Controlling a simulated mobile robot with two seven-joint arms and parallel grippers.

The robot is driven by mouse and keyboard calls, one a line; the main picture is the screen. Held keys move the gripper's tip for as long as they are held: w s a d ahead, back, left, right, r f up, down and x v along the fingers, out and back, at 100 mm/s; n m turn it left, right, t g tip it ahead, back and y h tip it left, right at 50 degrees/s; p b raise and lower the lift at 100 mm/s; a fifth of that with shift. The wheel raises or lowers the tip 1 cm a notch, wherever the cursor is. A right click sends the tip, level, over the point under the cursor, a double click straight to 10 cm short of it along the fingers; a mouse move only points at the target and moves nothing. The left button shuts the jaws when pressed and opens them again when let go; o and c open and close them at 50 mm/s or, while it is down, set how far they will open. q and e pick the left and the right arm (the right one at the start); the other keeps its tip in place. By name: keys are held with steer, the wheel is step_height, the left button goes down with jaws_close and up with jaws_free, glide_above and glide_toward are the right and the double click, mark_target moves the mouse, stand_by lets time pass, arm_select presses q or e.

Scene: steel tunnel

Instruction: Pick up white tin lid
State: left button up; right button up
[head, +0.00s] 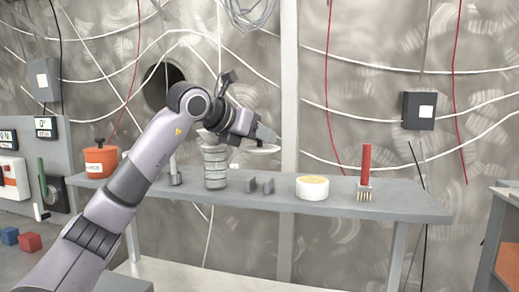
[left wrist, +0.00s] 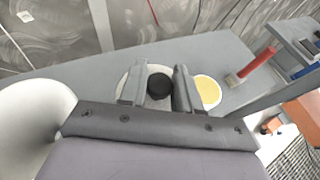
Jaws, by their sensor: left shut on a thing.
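The white tin lid (head: 262,149) is a thin white disc held level above the grey shelf, left of the open white tin (head: 313,189) with yellow contents. My left gripper (head: 266,134) is shut on the lid from above. In the left wrist view the lid's black knob (left wrist: 159,87) sits between the two fingers, and the fingers cover much of the lid. The open tin (left wrist: 208,91) shows there just right of the fingers. My right gripper is not in view.
On the shelf (head: 400,205) stand a grey ribbed stack (head: 215,167), small grey blocks (head: 259,186), an orange pot (head: 101,161) and a red-handled brush (head: 366,170). A steel wall with loose cables is behind. The shelf's right end is clear.

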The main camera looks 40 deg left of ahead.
arm_select(q)
step_height(320, 180, up, 14)
steer(key=p, duration=0.3)
steer(key=shift+f, duration=0.1)
